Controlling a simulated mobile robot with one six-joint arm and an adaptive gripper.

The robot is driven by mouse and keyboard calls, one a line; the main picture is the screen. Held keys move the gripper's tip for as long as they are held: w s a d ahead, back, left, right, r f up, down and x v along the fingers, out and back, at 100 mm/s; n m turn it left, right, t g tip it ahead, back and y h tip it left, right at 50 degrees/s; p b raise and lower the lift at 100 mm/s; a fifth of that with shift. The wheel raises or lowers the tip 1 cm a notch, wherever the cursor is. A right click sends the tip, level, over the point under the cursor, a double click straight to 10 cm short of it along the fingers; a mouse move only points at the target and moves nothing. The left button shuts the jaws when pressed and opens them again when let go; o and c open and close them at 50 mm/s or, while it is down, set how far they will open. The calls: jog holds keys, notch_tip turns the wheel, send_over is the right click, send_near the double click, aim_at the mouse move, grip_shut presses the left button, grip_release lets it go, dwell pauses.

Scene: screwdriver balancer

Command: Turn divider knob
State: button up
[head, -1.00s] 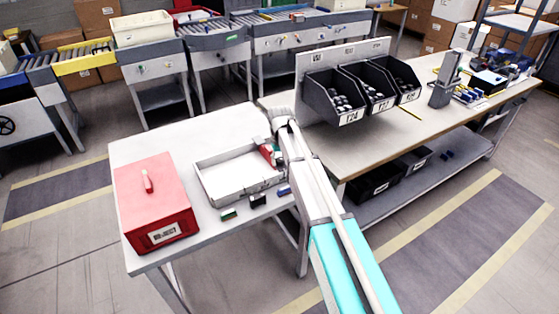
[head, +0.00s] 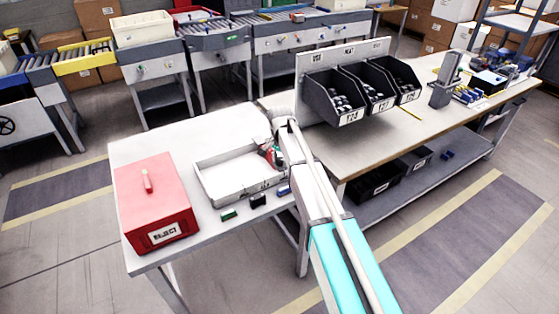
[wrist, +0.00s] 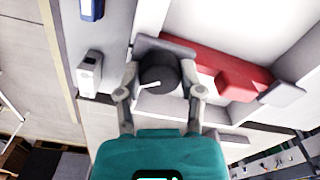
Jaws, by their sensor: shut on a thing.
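The divider knob (wrist: 158,70) is a round dark knob with a white pointer line, seen in the wrist view beside the red divider (wrist: 232,80). The pointer slants toward the lower left there. My gripper (wrist: 163,86) has one finger on each side of the knob and is shut on it. In the head view the red divider (head: 266,149) shows at the right end of the pale tray (head: 238,196), partly hidden by my arm. The knob and my fingertips cannot be made out in that view.
A red box (head: 155,205) stands left of the tray. Green (head: 228,214), black (head: 258,200) and blue (head: 283,190) small blocks lie along the tray's front. Dark bins (head: 335,95) stand on the table to the right. The table's back left is clear.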

jog(key=m, duration=0.6)
jog(key=shift+s, duration=0.1)
jog(key=shift+d+m, duration=0.1)
jog(key=shift+m, duration=0.2)
jog(key=o, duration=1.2)
jog(key=shift+c, duration=0.2)
jog(key=shift+r, duration=0.1)
